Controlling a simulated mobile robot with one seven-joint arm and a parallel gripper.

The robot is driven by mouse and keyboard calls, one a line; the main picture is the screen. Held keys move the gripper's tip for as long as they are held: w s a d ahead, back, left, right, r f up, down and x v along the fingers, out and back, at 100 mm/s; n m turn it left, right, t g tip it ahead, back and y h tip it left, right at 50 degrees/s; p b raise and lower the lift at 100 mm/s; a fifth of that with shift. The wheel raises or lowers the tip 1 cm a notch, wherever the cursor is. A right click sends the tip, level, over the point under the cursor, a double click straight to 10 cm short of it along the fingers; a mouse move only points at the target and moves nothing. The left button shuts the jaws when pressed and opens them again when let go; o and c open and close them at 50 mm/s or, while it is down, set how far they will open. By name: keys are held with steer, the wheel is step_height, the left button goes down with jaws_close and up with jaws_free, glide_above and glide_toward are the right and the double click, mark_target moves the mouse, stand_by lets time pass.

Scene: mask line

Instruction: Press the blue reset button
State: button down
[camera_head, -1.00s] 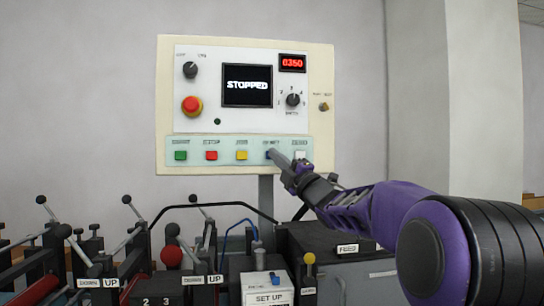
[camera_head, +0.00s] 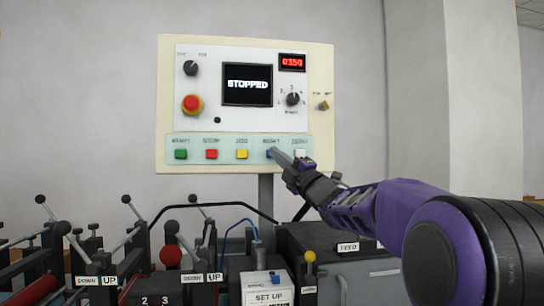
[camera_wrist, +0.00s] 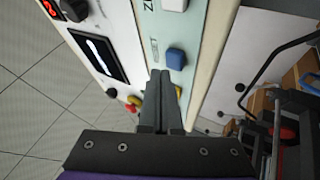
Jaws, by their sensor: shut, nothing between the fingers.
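The control panel (camera_head: 320,100) stands upright against the wall, with a row of coloured buttons along its lower strip. The blue button (camera_head: 268,154) is fourth from the left, partly hidden by my gripper (camera_head: 274,151), whose tip overlaps its right side. The screen (camera_head: 247,85) reads STOPPED.
Green (camera_head: 181,154), red (camera_head: 211,154) and yellow (camera_head: 241,154) buttons sit left of the blue one, and a white button (camera_head: 300,154) sits right. A red emergency knob (camera_head: 192,104) is above. Levers and a set-up box (camera_head: 267,290) stand below the panel.

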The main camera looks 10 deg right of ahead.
steer(key=s+b, duration=0.2)
steer(key=s, duration=0.3)
steer(key=shift+w+h, duration=0.1)
steer(key=shift+h, duration=0.2)
stand_by(0.7)
